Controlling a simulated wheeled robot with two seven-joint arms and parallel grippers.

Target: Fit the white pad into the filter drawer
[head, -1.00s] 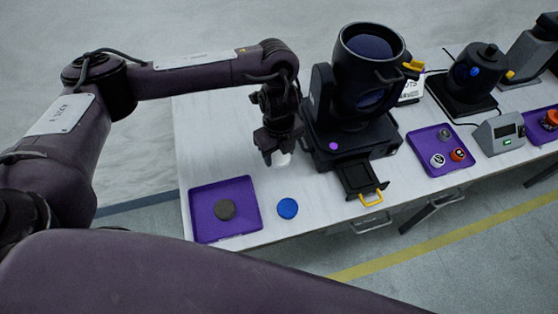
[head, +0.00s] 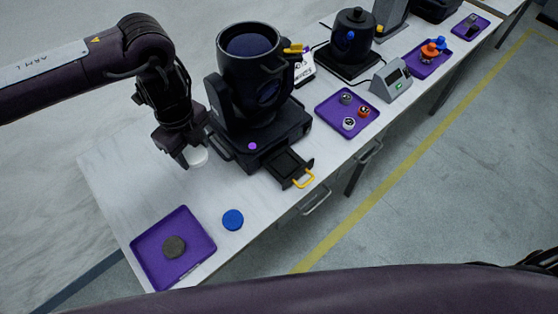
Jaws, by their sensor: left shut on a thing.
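My left gripper (head: 188,160) points down over the white table, just left of the big black stage light (head: 256,100). It is shut on the white pad (head: 198,157), which shows only partly beneath the fingers. The filter drawer (head: 287,166) is pulled out of the light's base toward the front. My right gripper does not show.
A blue disc (head: 233,220) lies on the table in front of the light. A purple tray (head: 145,251) holds a dark grey disc (head: 174,247). To the right are a purple tray (head: 334,116) with several small parts and a grey meter (head: 391,82). The table's front left is otherwise clear.

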